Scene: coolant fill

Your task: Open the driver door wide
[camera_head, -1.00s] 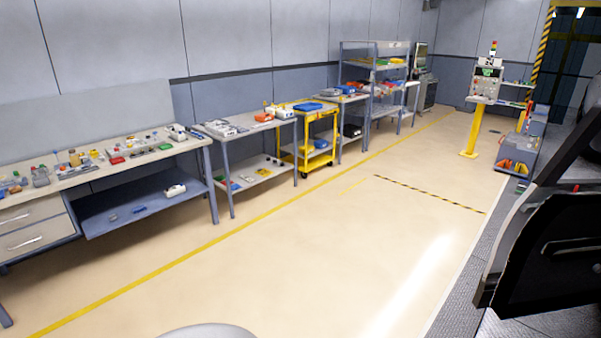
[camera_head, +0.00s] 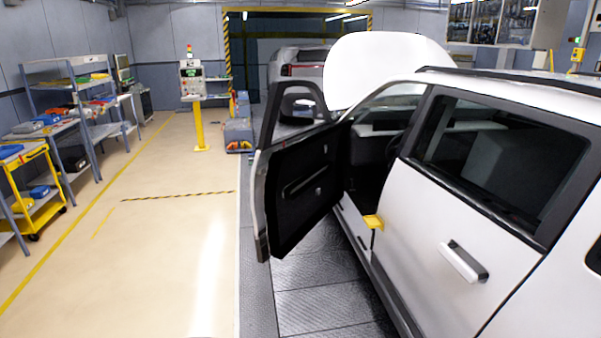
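The driver door (camera_head: 297,185) of the white car (camera_head: 450,228) stands swung far out from the body, its dark inner panel facing me. The front door opening (camera_head: 372,165) behind it is uncovered, with a dark interior. A yellow piece (camera_head: 374,222) sits at the rear edge of the opening, by the sill. The rear door is shut, with its white handle (camera_head: 464,262) in view.
The raised white hood (camera_head: 385,70) is ahead. A yellow post with a control panel (camera_head: 193,80) stands beyond the door. Shelves (camera_head: 75,105) and a yellow cart (camera_head: 32,190) line the left wall. The beige floor (camera_head: 165,255) between them and the car is clear.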

